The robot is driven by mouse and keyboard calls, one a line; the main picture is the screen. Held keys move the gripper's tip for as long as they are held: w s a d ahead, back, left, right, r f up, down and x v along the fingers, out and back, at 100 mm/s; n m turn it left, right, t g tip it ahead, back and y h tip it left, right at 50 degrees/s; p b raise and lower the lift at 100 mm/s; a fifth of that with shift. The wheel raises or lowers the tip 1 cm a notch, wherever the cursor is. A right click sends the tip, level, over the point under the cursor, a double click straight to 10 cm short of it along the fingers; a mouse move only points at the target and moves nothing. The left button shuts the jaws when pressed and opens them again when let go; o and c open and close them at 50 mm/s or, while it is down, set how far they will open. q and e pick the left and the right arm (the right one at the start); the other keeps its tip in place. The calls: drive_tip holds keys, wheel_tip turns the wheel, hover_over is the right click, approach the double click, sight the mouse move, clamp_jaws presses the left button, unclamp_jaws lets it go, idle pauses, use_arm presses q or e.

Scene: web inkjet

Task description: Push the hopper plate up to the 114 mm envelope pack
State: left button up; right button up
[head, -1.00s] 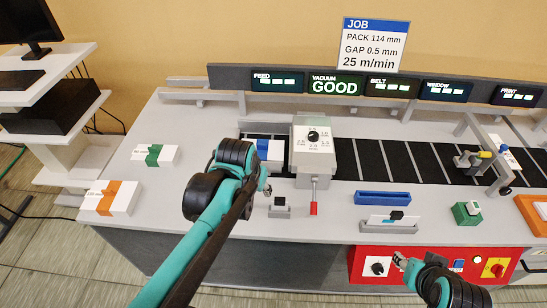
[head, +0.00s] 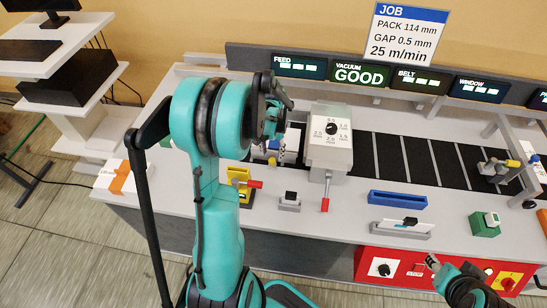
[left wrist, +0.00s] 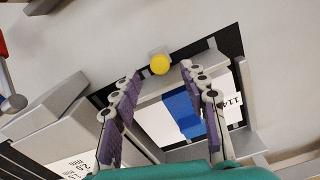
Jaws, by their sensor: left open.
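The envelope pack (left wrist: 170,117), white with a blue band and marked 114, lies in the feed hopper in the left wrist view. In the head view it (head: 262,155) is mostly hidden by my left arm. A grey bar with a yellow knob (left wrist: 159,64), which looks like the hopper plate (left wrist: 205,62), runs along one edge of the pack; I cannot tell if they touch. My left gripper (left wrist: 160,78) is open above the hopper, its fingers either side of the pack, with the knob just beyond the tips. My right gripper (head: 432,261) is low at the front right, its opening unclear.
A grey feeder head (head: 329,140) with a dial and a red-tipped lever (head: 325,204) stands right of the hopper. A yellow clamp (head: 238,175), a small grey switch block (head: 290,201) and a blue tray (head: 397,199) sit nearer the front. An orange-banded pack (head: 121,177) lies at left.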

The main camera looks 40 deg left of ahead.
sight(272, 160)
use_arm(q)
drive_tip(key=shift+f+b, duration=0.35)
drive_tip(key=shift+f, duration=1.3)
drive_tip(key=c, duration=0.9)
drive_tip(key=shift+o, duration=0.2)
drive_tip(key=shift+w+a, duration=0.4)
drive_tip(key=shift+w, duration=0.35)
drive_tip(key=shift+w+a, duration=0.4)
drive_tip(key=shift+w, duration=0.35)
drive_tip(key=o, duration=0.9)
drive_tip(key=shift+c, duration=0.2)
drive_tip(key=shift+r, duration=0.1)
